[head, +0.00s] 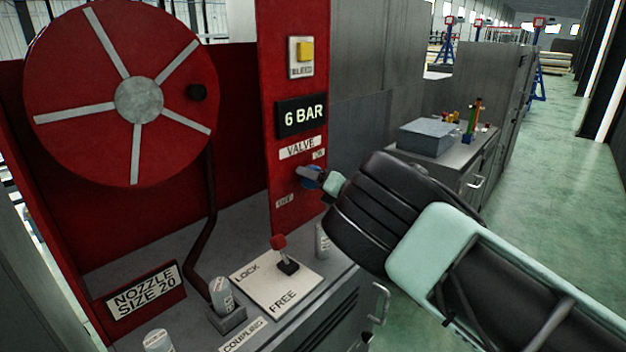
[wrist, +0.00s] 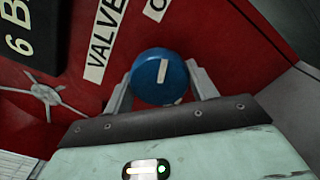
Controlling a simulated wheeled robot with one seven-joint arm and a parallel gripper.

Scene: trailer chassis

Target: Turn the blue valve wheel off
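The blue valve wheel (wrist: 157,78) fills the middle of the wrist view, a round knob with a white mark pointing towards the top of that picture. My gripper (wrist: 160,82) has one finger on each side of the wheel, close to its rim. I cannot tell whether both fingers press on it. In the head view the wheel (head: 311,178) is on the red panel, partly hidden by my gripper (head: 312,177). The ON label (head: 319,154) is above the wheel and the OFF label (head: 285,201) is below left.
A red hose reel (head: 75,90) stands left of the red panel (head: 292,120). Below are a red-knobbed LOCK/FREE lever (head: 284,257) and a coupling (head: 222,296) on the grey cabinet top. A grey box (head: 426,137) sits on a cabinet behind. Green floor (head: 545,190) is open at right.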

